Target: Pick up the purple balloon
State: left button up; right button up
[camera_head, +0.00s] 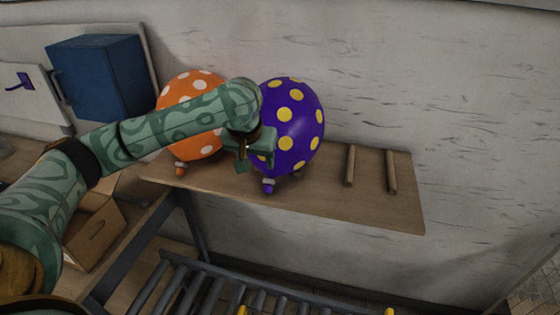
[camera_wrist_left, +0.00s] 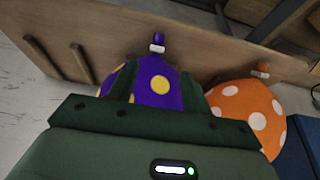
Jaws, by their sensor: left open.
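The purple balloon (camera_head: 301,125) with yellow dots sits on the wooden shelf (camera_head: 375,203), its purple knot toward the front edge. The orange balloon (camera_head: 172,97) with white dots is beside it on the left, partly behind my left arm. My left gripper (camera_head: 255,160) is open at the left front side of the purple balloon. In the left wrist view the purple balloon (camera_wrist_left: 157,85) shows between the two green fingers, with its knot beyond them. The orange balloon (camera_wrist_left: 245,108) is to the right there. I cannot tell whether the fingers touch the purple balloon. My right gripper is not in view.
Two wooden pegs (camera_head: 391,172) stand on the shelf right of the purple balloon. A blue box (camera_head: 103,78) is on the wall at left. A cardboard box (camera_head: 95,235) is below left. A roller conveyor (camera_head: 215,290) runs below the shelf.

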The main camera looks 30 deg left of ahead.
pick_arm(q)
jog(key=b, duration=0.2)
send_near(267, 191)
jog(key=x, duration=0.3)
jog(key=shift+w+a+f+b, duration=0.15)
jog(key=shift+w+a+b, duration=0.1)
jog(key=shift+w+b, duration=0.05)
jog(key=shift+w+f, duration=0.1)
jog(key=shift+f, duration=0.1)
jog(key=x, duration=0.1)
jog(key=b+x, duration=0.1)
jog(key=x, duration=0.2)
jog(key=shift+s+d+f, duration=0.1)
jog(key=shift+s+f, duration=0.1)
jog(key=shift+f, duration=0.2)
jog(key=shift+w+f, duration=0.2)
jog(key=shift+s+r, duration=0.1)
jog(key=c, duration=0.9)
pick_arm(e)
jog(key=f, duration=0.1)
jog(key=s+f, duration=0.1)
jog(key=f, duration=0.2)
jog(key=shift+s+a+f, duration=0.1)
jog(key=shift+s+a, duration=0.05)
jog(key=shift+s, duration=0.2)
